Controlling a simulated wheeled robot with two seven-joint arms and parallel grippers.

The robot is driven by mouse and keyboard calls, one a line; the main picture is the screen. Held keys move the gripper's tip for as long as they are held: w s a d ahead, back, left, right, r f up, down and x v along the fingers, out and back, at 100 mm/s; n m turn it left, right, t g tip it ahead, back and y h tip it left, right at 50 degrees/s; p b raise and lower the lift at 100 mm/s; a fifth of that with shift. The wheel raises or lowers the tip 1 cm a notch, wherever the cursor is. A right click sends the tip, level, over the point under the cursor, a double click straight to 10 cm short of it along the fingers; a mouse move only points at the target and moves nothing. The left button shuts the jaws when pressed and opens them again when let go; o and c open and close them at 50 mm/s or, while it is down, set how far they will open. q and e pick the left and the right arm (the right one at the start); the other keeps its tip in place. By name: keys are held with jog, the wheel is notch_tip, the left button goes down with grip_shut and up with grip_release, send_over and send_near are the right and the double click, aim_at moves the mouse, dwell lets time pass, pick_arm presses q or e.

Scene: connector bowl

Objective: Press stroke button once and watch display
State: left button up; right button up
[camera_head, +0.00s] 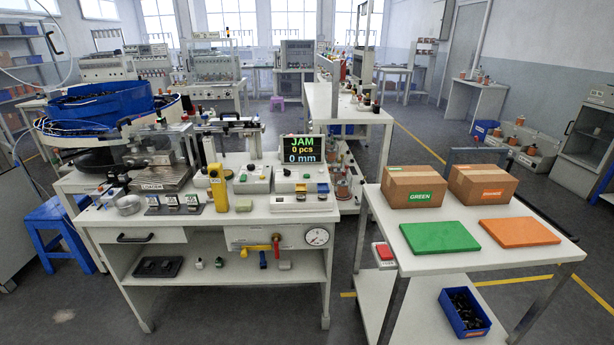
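The display (302,149) stands at the back right of the white workbench (262,217). It reads "JAM", "0 pcs" and "0 mm" in coloured text on black. Several small control boxes sit in front of and beside it. One box (252,180) is at the middle of the bench. Another light box (300,203) lies at the front right edge. Their labels are too small to read, so I cannot tell which button is the stroke button. Neither of my grippers shows in the head view.
A blue bowl feeder (100,103) stands at the left, with a blue stool (58,228) below. A yellow device (217,188) stands upright on the bench. The right table (458,202) holds two cardboard boxes, a green mat (440,236) and an orange mat (519,232).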

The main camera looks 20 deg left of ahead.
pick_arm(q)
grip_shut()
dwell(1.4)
